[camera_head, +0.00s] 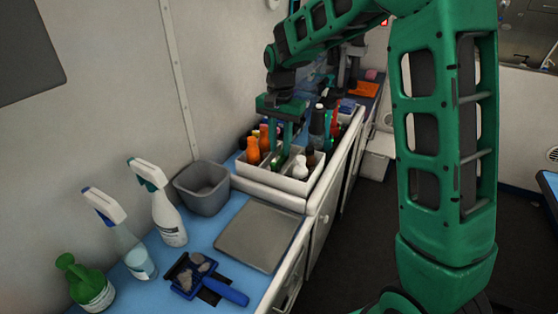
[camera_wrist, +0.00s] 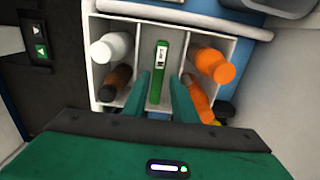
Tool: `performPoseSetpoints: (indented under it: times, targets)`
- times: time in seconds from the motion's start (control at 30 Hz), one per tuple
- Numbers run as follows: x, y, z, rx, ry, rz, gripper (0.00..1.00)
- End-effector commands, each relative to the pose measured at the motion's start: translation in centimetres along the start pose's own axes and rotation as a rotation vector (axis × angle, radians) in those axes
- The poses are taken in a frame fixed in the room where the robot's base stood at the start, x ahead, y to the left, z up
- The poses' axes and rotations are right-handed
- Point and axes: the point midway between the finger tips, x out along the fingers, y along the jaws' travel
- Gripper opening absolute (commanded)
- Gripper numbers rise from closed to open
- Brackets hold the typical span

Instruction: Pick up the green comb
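The green comb (camera_wrist: 157,80) stands in the middle compartment of a white caddy (camera_wrist: 101,75), seen from above in the wrist view, with a small white label near its top end. My gripper (camera_wrist: 161,92) is above the caddy, its two green fingers apart on either side of the comb's lower part. I see a gap between each finger and the comb. In the head view my gripper (camera_head: 283,146) reaches down into the caddy (camera_head: 283,183).
White and dark bottles (camera_wrist: 110,48) stand in the compartment left of the comb, and orange bottles (camera_wrist: 213,65) in the right one.

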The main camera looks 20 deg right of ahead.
Motion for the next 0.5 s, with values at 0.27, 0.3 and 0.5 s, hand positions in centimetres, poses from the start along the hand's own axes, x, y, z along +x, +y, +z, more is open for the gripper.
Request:
performPoseSetpoints:
  times: [0.27, 0.3, 0.5]
  targets:
    - [3.8, 0.3, -0.1, 0.001, -0.002, 0.003, 0.25]
    - [4.1, 0.3, -0.1, 0.001, -0.002, 0.003, 0.25]
    - [4.4, 0.3, -0.1, 0.001, 0.000, 0.001, 0.25]
